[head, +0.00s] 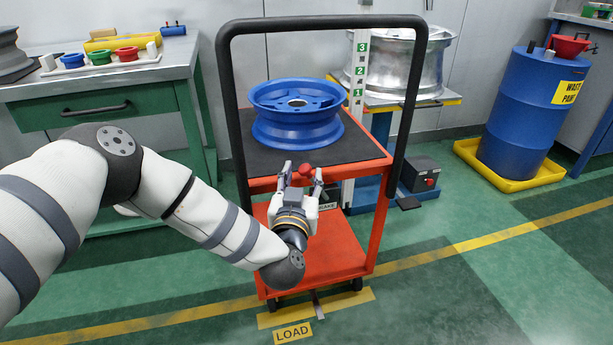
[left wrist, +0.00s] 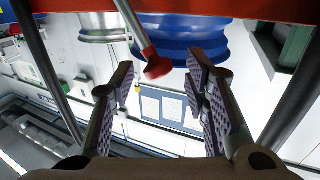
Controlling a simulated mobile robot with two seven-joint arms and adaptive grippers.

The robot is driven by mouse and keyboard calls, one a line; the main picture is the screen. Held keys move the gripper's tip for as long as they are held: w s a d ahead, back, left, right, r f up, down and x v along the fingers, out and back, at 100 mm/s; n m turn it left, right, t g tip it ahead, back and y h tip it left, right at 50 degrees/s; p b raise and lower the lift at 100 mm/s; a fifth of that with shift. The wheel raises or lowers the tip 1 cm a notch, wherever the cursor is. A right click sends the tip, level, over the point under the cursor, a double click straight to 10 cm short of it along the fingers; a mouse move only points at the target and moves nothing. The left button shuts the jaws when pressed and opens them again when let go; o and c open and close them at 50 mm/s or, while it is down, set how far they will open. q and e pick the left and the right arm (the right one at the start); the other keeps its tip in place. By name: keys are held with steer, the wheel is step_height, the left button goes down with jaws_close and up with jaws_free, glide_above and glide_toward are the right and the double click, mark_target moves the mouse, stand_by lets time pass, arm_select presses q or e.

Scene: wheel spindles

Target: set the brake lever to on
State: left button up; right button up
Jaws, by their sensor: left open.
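The brake lever shows as a red knob (head: 306,170) at the front of the red cart (head: 345,253), just below its top shelf. In the left wrist view the knob (left wrist: 158,69) sits on a thin grey rod. My left gripper (head: 301,176) is open, with one finger on each side of the knob. In the left wrist view my left gripper (left wrist: 157,78) shows a gap between each finger and the knob. A label beside the lever is partly hidden by the gripper, so the lever's setting cannot be read. My right gripper is not in view.
A blue wheel (head: 294,127) lies on the cart's black mat. The cart's black handle frame (head: 233,110) rises around it. A silver wheel (head: 390,68) stands behind. A green bench (head: 110,110) is at left, a blue drum (head: 522,110) at right. Floor at front right is clear.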

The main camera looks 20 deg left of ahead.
arm_select(q)
steer(key=shift+x, duration=1.45)
jaws_close()
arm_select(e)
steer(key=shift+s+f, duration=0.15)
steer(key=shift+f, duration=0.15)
